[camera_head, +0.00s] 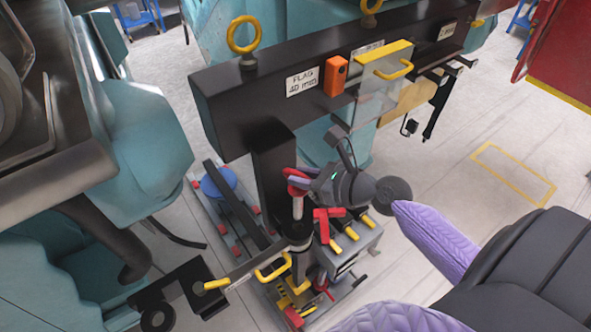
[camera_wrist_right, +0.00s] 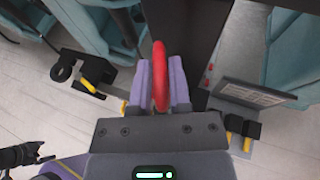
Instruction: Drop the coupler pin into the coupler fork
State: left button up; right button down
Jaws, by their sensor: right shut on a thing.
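The coupler pin has a silver shaft (camera_head: 297,208) and a red ring handle (camera_wrist_right: 160,75). My right gripper (camera_head: 298,183) is shut on the red ring, which stands between its two purple fingers in the right wrist view (camera_wrist_right: 163,82). The pin hangs close to upright below the gripper. Its lower end is just over the dark round coupler part (camera_head: 298,241), which looks like the coupler fork. I cannot tell whether the tip touches it or has entered its hole. My left gripper is in neither view.
A black beam (camera_head: 235,92) with yellow lifting rings crosses above, with a black post (camera_head: 272,165) close behind the pin. A black bracket (camera_head: 180,293) is at lower left. A grey box (camera_head: 352,245) with yellow and red handles stands close on the right. Floor is clear farther right.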

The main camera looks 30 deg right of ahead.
aim_at(302, 192)
jog(key=shift+s, duration=0.1)
jog(key=shift+r+p, duration=0.1)
jog(key=shift+p, duration=0.2)
jog(key=shift+f, duration=0.25)
notch_tip(302, 192, down, 4)
jog(key=b, duration=0.3)
jog(key=shift+f, duration=0.25)
jog(key=shift+f+b, duration=3.75)
jog(key=shift+f, duration=0.75)
jog(key=shift+c, duration=2.4)
grip_release()
jog(key=v, duration=1)
